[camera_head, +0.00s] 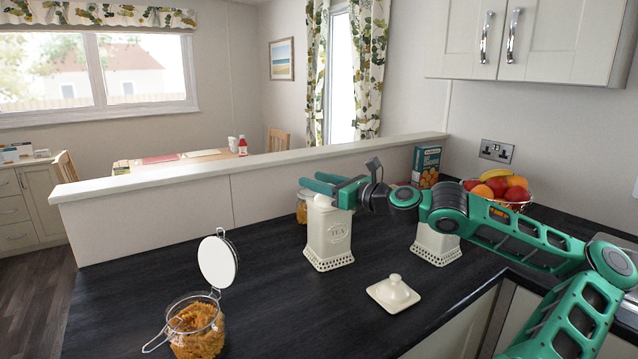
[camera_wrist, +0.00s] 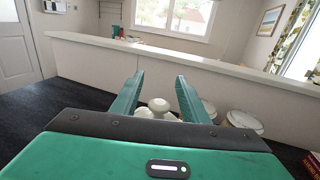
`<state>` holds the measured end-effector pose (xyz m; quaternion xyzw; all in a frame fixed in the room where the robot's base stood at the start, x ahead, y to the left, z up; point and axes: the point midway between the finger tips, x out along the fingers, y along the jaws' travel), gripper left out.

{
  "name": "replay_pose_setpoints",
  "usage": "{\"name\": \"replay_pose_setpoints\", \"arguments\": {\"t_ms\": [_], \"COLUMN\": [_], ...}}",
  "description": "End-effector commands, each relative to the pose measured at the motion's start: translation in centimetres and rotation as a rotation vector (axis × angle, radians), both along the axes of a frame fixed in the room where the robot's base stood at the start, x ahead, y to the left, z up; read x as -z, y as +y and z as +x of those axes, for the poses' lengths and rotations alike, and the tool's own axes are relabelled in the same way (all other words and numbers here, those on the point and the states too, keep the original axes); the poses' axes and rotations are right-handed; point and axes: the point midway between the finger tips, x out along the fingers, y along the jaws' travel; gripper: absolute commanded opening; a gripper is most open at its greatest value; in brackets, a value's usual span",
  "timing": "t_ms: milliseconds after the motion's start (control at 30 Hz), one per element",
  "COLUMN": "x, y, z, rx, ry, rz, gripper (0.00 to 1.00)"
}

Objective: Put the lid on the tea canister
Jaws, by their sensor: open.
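The cream tea canister (camera_head: 328,240), marked TEA, stands upright on the dark worktop in the head view. My gripper (camera_head: 309,178) is just above its top, fingers pointing left. In the wrist view, my gripper (camera_wrist: 160,76) is open, with a pale rounded knob (camera_wrist: 158,104) showing between the fingers, apparently at the canister's top. Whether a lid is seated there is hard to tell, as the fingers and gripper body hide much of it. A square cream lid (camera_head: 393,293) with a knob lies on the worktop to the canister's front right.
A second cream canister (camera_head: 436,246) stands to the right, its top behind my arm. An open clip jar (camera_head: 197,328) is at front left; another jar (camera_head: 301,209) is behind the tea canister. A fruit bowl (camera_head: 503,200) and a box (camera_head: 426,165) are at back right. Worktop on the left is mostly clear.

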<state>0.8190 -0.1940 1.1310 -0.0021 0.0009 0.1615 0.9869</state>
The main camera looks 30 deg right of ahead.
Motion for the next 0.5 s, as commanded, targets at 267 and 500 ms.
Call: {"name": "replay_pose_setpoints", "arguments": {"t_ms": [267,500], "x": [0.0,0.1], "y": [-1.0,-2.2], "z": [-2.5,-6.0], "rx": [0.004,0.004], "ry": [0.000,0.001], "rz": [-0.003,-0.001], "gripper": [0.41,0.41]}}
